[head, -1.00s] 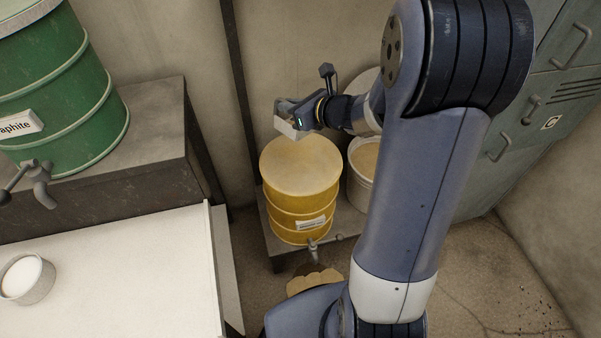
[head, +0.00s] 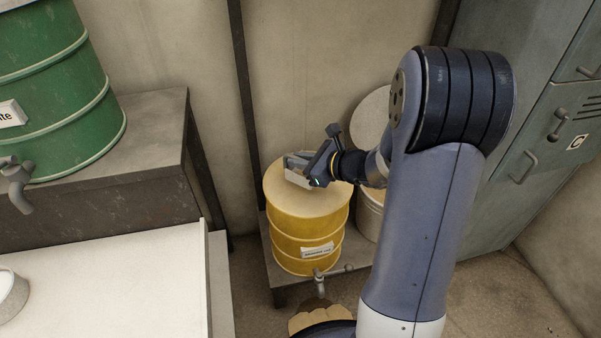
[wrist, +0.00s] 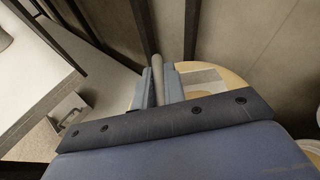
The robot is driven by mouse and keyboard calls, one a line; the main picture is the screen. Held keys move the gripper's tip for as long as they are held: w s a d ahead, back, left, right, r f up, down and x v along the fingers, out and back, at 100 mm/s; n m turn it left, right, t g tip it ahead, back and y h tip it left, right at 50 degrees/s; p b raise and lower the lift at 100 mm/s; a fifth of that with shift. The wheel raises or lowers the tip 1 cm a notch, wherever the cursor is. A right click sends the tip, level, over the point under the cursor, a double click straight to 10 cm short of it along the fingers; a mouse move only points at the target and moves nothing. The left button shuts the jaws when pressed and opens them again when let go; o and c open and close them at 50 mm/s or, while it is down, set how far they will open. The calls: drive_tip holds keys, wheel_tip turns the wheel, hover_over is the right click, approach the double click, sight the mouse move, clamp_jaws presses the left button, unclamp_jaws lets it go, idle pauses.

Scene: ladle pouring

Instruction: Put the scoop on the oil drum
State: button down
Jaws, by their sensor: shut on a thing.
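The yellow oil drum (head: 308,225) stands upright on a low shelf, with a tan lid, a label and a tap at its front. My gripper (head: 303,165) is over the lid, shut on the handle of the pale grey scoop (head: 297,178). The scoop is at the lid; I cannot tell whether it touches. In the wrist view, the grey handle (wrist: 158,75) is between the fingers (wrist: 160,88), with part of the tan lid (wrist: 230,82) behind them. Much of the scoop is hidden by the gripper.
A white bucket (head: 370,212) stands right of the drum, partly behind my arm. A pale disc (head: 370,112) shows behind it. A green drum (head: 55,95) sits on a dark cabinet at left, above a white table (head: 110,285). Grey lockers (head: 530,150) are at right.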

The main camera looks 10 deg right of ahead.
sight(288, 168)
drive_tip(key=shift+f+b, duration=0.45)
drive_tip(key=shift+f, duration=1.15)
drive_tip(key=shift+f, duration=0.1)
drive_tip(key=shift+f, duration=0.15)
drive_tip(key=c, duration=1.5)
unclamp_jaws()
drive_tip(key=shift+r, duration=0.2)
drive_tip(key=shift+s+d+r, duration=0.2)
drive_tip(key=p+v, duration=0.2)
drive_tip(key=v, duration=0.9)
drive_tip(key=shift+s+d, duration=0.15)
drive_tip(key=shift+s, duration=0.05)
